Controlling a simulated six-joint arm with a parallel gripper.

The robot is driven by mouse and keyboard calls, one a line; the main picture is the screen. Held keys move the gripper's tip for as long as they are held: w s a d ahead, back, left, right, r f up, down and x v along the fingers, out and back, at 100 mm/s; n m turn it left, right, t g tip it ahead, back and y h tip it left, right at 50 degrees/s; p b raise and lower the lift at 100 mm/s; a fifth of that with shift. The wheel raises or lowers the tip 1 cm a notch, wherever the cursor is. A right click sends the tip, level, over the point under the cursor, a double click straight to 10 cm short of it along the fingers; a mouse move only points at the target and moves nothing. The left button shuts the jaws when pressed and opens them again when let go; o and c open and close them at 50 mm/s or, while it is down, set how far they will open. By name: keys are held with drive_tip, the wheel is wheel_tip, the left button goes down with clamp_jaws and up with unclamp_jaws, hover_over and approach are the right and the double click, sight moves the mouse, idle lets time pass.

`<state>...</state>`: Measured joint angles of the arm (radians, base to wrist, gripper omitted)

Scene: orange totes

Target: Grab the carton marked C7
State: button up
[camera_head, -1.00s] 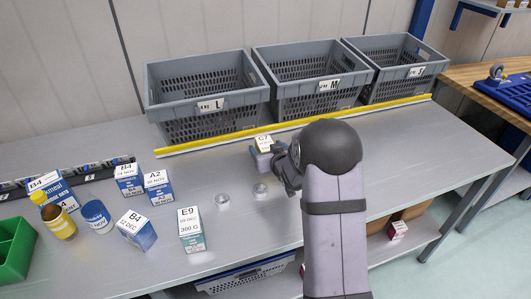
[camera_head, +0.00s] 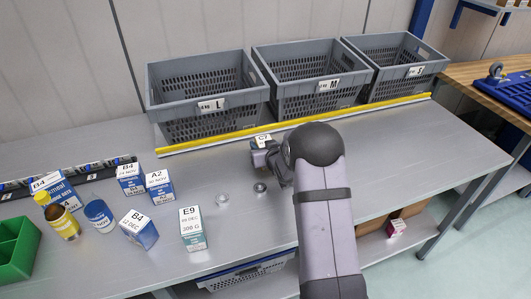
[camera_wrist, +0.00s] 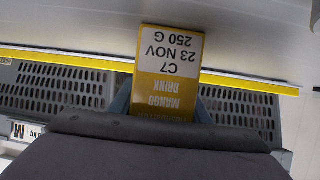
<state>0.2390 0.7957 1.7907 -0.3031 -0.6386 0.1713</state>
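The C7 carton (camera_head: 264,141) is yellow with a white label reading C7, 23 NOV, 250 G and "Mango drink".
Grey totes L (camera_head: 205,88), M (camera_head: 308,70) and S (camera_head: 395,58) stand behind the yellow strip (camera_head: 210,142).

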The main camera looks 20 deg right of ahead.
wheel_tip(320, 180, up, 10)
drive_tip(key=shift+r+b, duration=0.1)
drive_tip(key=shift+b, duration=0.45)
idle(0.3)
